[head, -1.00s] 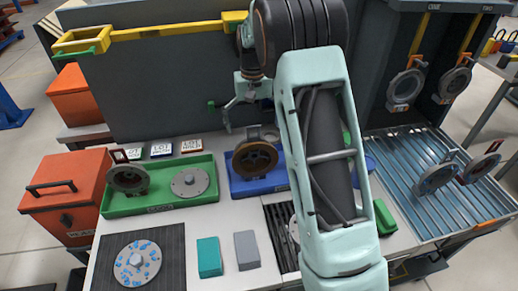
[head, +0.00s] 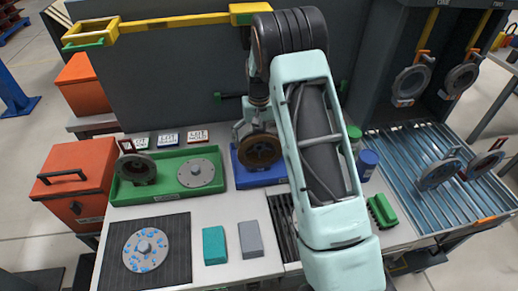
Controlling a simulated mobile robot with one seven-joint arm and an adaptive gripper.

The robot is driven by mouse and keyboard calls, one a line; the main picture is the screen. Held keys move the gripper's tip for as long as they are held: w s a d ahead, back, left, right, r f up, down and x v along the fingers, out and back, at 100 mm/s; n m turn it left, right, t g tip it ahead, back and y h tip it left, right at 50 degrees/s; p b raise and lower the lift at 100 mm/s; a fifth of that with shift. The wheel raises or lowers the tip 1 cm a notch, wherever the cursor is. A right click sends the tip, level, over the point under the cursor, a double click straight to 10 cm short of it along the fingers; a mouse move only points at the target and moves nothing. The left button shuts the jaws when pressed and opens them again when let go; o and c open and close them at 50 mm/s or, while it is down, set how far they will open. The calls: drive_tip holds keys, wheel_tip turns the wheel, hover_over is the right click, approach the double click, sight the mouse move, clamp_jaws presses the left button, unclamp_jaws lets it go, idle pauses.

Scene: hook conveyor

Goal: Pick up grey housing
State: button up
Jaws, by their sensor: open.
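A dark grey round housing (head: 137,169) stands tilted at the left end of the green tray (head: 150,197), with a small red-edged tag above it. Other grey ring-shaped housings hang at the upper right (head: 411,82) (head: 461,78), and more stand on the blue slatted rack (head: 438,175) (head: 484,165). A brown housing (head: 259,151) stands in the blue tray (head: 262,181). My gripper (head: 256,130) is open, pointing down just above and behind the brown housing, which partly hides the fingers. I cannot tell whether they touch it.
A flat grey disc (head: 196,174) lies in the green tray. A blue-spotted disc (head: 146,250) lies on a black mat. Teal (head: 214,245) and grey (head: 251,238) blocks lie at the front. A yellow rail (head: 180,21) crosses above. My arm hides part of the table's middle.

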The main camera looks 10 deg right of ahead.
drive_tip(key=c, duration=1.7)
drive_tip(key=shift+r, duration=0.1)
